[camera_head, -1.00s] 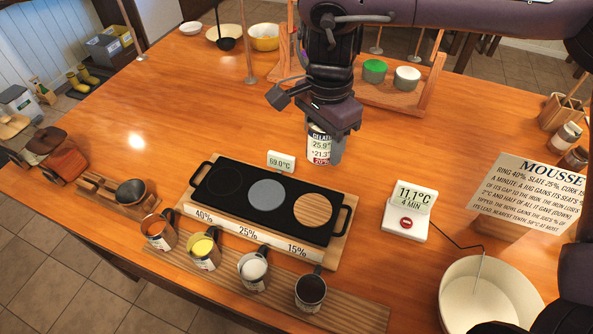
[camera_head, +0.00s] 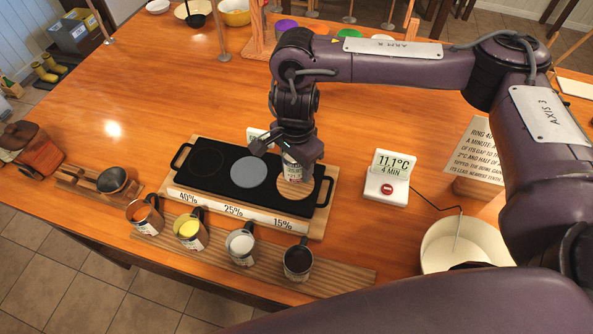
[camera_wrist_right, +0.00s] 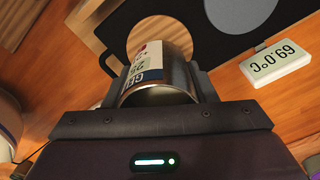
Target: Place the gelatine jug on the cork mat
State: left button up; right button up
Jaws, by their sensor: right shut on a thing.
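The gelatine jug (camera_head: 292,172), a metal jug with a white and blue label, is held in my right gripper (camera_head: 293,157). The gripper is shut on it. The jug is over the cork mat (camera_head: 294,192), the round tan disc at the 15% end of the black plate. I cannot tell whether its base touches the mat. In the right wrist view the jug (camera_wrist_right: 162,65) lies between the fingers, with the cork mat (camera_wrist_right: 150,29) partly hidden behind it. My left gripper is not in view.
The black plate (camera_head: 209,176) also bears a grey slate disc (camera_head: 248,172). Several jugs, one a dark one (camera_head: 298,260), stand on a board in front. A timer display (camera_head: 386,188) and a white bowl (camera_head: 440,250) are to the right. Open table lies behind left.

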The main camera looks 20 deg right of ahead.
jog(key=shift+f, duration=1.9)
jog(key=shift+f+b, duration=0.25)
jog(key=shift+b, duration=0.1)
jog(key=o, duration=1.1)
jog(key=shift+r, duration=0.1)
jog(key=shift+r, duration=0.1)
notch_tip(320, 180, up, 12)
